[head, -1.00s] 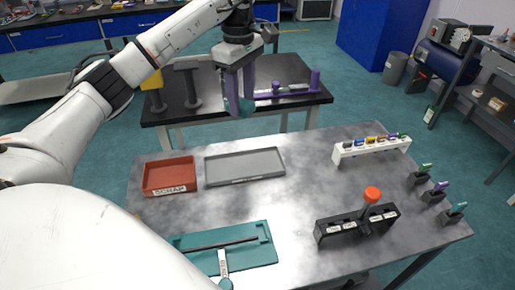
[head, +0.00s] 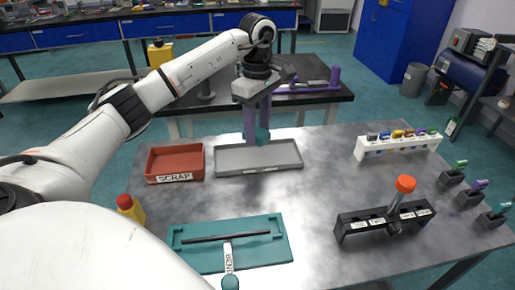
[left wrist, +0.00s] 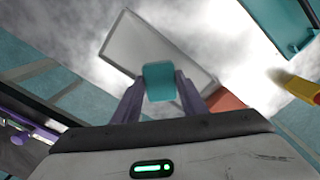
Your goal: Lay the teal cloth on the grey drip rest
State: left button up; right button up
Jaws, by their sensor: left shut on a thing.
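The teal cloth (head: 262,136) is a small piece between the purple fingertips of my left gripper (head: 257,131). It also shows in the left wrist view (left wrist: 159,80), where the left gripper (left wrist: 160,95) is shut on it. The grey drip rest (head: 286,153) is a shallow, rimmed grey tray near the table's far edge; its label is too small to read. The cloth is held above the tray's far side, and in the left wrist view the tray (left wrist: 129,42) lies behind the cloth. My right gripper is not in view.
A red scrap bin (head: 174,160) stands left of the tray. A black rack (head: 385,222) and a white rack (head: 398,146) stand right. The middle table is clear.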

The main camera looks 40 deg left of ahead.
aim_at(258, 131)
pick_arm(q)
jog(key=shift+f, duration=3.05)
jog(key=shift+f, duration=0.1)
jog(key=o, duration=0.9)
jog(key=shift+o, duration=0.2)
notch_tip(258, 131, up, 12)
jog(key=shift+r, duration=0.15)
